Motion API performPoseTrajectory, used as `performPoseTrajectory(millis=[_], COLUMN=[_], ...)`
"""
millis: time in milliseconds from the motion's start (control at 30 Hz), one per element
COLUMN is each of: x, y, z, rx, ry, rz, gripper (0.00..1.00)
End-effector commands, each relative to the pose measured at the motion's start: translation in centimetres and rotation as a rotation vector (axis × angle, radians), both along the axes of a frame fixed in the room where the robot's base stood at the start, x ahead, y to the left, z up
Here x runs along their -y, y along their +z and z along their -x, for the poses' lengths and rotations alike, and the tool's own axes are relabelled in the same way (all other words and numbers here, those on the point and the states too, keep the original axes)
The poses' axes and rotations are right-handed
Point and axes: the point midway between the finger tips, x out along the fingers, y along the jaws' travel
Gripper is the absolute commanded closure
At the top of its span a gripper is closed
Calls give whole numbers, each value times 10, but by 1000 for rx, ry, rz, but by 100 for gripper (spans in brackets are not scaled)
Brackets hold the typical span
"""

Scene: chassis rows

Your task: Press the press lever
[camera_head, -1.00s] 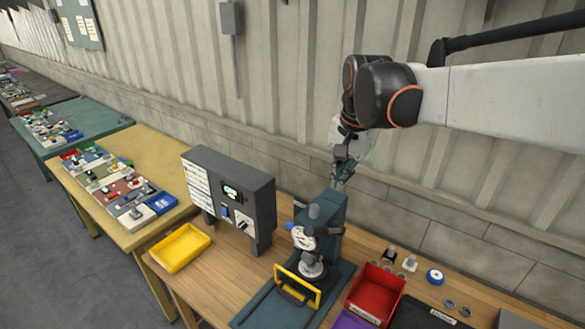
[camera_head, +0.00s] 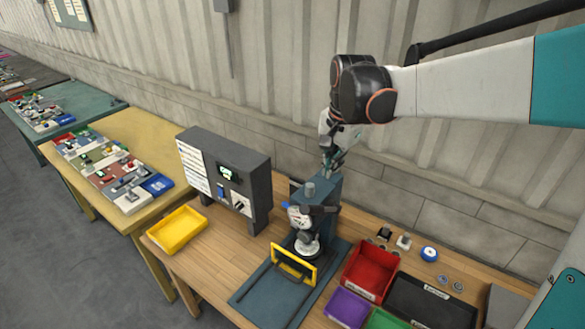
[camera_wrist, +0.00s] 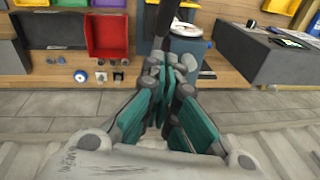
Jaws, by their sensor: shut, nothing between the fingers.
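The press (camera_head: 318,192) is a dark blue-grey column with a white dial (camera_head: 299,216), standing on a dark base plate on the wooden bench. A dark lever arm (camera_head: 327,209) sticks out to the right of the press head. In the wrist view a black bar, which looks like the lever (camera_wrist: 163,22), runs up beside the press body (camera_wrist: 190,48). My gripper (camera_head: 328,170) is shut and empty, pointing down just above and behind the press top. Its teal fingers (camera_wrist: 168,72) show in the wrist view. I cannot tell whether they touch the press.
A grey control box (camera_head: 226,175) stands left of the press, with a yellow tray (camera_head: 178,231) in front. Red (camera_head: 370,272), purple (camera_head: 346,307) and black (camera_head: 432,303) bins sit right. The wall is close behind.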

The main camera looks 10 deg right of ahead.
Motion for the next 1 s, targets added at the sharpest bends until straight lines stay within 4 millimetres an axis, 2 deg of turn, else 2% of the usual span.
performPoseTrajectory(millis=[200,400,633,1000], x=[-1,-14,-24,-25], y=[-43,-69,-82,-84], z=[-8,-2,3,4], rx=[0,0,0,0], ry=[0,1,0,0], rz=[0,0,0,0], gripper=[100,100,100,100])
